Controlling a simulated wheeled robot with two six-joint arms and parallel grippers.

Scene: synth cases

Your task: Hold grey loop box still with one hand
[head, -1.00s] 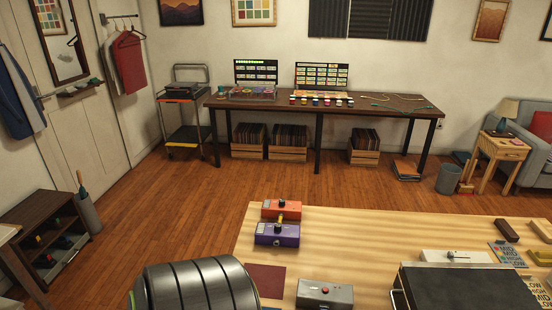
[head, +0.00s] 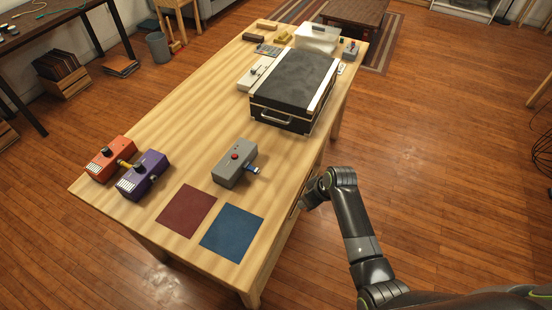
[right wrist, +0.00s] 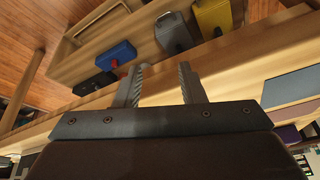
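The grey loop box (head: 233,165) with a red button lies on the wooden table (head: 180,115). A short blue piece (head: 253,169) sticks out at its right end. My right arm reaches the table's right edge, with the right gripper (head: 301,205) low beside that edge, apart from the grey box and partly hidden. In the right wrist view the two fingers of this gripper (right wrist: 162,82) stand apart with nothing between them. My left gripper is not in view.
Orange (head: 110,158) and purple (head: 143,175) pedals lie left of the box. Red (head: 187,210) and blue (head: 232,232) mats lie in front. A black case (head: 293,90) stands behind. Under the gripper, a wooden compartment holds blue (right wrist: 116,56), grey (right wrist: 172,33) and yellow (right wrist: 213,17) boxes.

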